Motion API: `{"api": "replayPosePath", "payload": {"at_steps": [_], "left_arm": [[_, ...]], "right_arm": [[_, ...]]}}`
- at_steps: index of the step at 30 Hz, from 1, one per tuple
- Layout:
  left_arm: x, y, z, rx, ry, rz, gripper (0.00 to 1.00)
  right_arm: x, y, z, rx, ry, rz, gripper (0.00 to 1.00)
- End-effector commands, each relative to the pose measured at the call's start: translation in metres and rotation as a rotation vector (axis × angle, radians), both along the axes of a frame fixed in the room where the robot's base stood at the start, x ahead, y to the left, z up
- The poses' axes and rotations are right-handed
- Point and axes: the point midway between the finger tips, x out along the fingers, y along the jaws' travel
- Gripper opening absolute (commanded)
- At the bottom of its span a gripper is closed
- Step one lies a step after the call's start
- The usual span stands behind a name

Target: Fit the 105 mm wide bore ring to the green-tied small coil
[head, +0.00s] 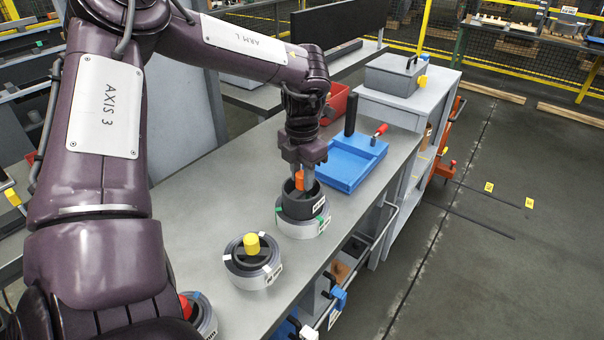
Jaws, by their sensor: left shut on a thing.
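The green-tied small coil (302,229) is a grey steel coil with green ties and a white label, flat on the grey bench. A dark ring (305,207) with a white label and an orange knob (299,181) is at the coil's top, roughly centred over it. Whether it is seated in the bore or just resting there, I cannot tell. My left gripper (303,183) points straight down over the ring and is shut around the orange knob. The ring's size marking is too small to read. My right gripper is not in view.
A white-tied coil (254,272) with a yellow knob stands nearer on the bench. Another coil (206,318) with a red knob is partly behind my arm. A blue tray (352,172) with a black post and red-handled tool lies beyond. The bench's right edge is close to the coils.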

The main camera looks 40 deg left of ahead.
Motion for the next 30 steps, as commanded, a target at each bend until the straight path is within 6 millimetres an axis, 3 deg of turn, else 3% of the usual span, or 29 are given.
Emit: {"api": "replayPosePath", "payload": {"at_steps": [30], "left_arm": [[0.0, 0.0, -0.026, 0.0, 0.0, 0.0, 0.03]], "right_arm": [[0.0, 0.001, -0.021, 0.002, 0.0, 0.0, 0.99]]}}
